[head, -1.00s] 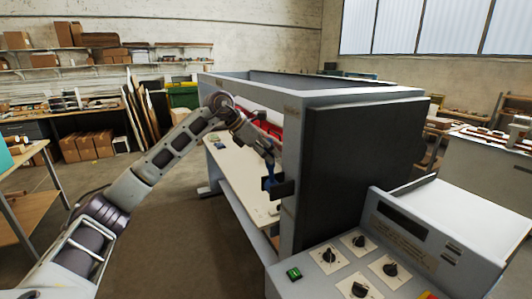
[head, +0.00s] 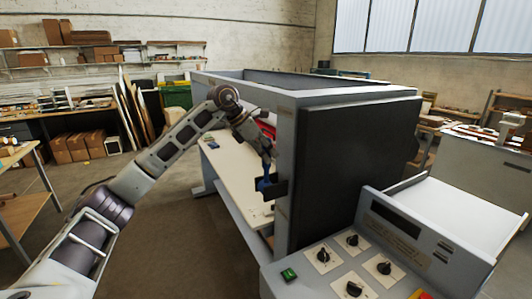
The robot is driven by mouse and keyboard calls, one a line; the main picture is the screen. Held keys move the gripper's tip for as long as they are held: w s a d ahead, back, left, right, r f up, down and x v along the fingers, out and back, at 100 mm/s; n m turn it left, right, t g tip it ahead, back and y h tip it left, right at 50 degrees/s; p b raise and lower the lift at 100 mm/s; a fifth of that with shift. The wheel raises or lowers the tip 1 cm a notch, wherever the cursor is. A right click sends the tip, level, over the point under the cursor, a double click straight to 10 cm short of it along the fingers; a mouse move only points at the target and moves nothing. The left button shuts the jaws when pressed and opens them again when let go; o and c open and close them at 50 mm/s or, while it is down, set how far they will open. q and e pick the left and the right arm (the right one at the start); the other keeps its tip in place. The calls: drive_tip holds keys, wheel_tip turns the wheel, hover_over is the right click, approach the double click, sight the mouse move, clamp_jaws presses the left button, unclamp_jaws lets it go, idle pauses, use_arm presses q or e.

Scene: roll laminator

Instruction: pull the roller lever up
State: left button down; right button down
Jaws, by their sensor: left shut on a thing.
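The roller laminator (head: 355,165) stands in the middle, a large grey and black machine. The blue roller lever (head: 263,184) shows at its near left end, beside a small black bracket (head: 275,188). My left gripper (head: 266,168) comes down on the lever from above and is shut on it. The fingertips are small and dark here, and they hide the upper part of the lever. My right gripper is not in view.
A control panel (head: 345,262) with several black knobs and a green switch (head: 289,274) juts out at the front right. A pale feed table (head: 232,178) lies behind my left gripper. The floor to the left is open, with a wooden bench (head: 22,197) at the far left.

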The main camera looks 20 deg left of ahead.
use_arm(q)
drive_tip(key=c, duration=1.4)
unclamp_jaws()
drive_tip(key=shift+w+r, duration=0.1)
drive_tip(key=shift+r, duration=0.05)
drive_tip(key=o, duration=0.3)
drive_tip(key=shift+w+d, duration=0.1)
drive_tip(key=v, duration=1.2)
